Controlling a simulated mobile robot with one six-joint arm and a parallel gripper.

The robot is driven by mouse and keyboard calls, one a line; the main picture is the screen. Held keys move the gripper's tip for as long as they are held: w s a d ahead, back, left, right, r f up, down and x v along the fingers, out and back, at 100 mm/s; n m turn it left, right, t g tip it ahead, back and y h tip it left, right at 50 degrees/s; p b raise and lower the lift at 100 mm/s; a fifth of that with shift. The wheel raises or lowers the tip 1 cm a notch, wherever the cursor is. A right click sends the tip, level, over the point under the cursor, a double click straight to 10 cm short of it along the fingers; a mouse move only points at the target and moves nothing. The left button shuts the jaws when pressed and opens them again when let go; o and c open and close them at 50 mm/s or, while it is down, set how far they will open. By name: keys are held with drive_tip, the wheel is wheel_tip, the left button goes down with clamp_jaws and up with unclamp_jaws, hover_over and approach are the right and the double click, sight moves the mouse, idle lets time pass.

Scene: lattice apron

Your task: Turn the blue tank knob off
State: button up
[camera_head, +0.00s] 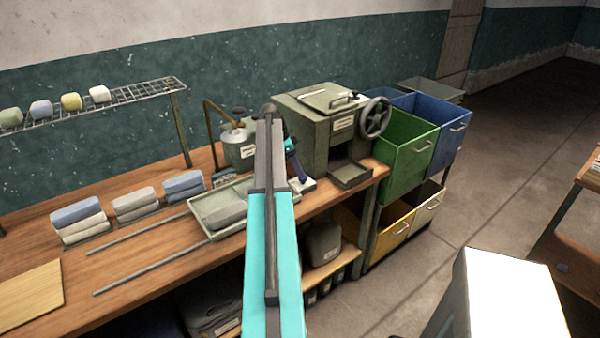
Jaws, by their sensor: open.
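A grey-green metal tank (240,152) with a pale label and a lighter domed top stands at the back of the wooden bench. A bent brown pipe rises beside it, and a small dark knob (238,111) sits on top. I cannot make out a blue knob on the tank; my raised arm covers its right side. My gripper (301,178) shows only in small part, as a dark blue end right of my arm, between the tank and the boxy machine. Its fingers are too small to tell apart, and nothing shows held in it.
A boxy machine (330,118) with a handwheel (376,118) stands right of the arm. A tray (205,212), two rails and folded cloth stacks lie on the bench (150,265). A wire rack (130,95) hangs left. Green (402,150), blue and yellow bins stand right, beside open floor.

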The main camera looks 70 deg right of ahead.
drive_tip(key=shift+p+x, duration=0.55)
drive_tip(key=shift+x, duration=1.4)
drive_tip(key=c, duration=1)
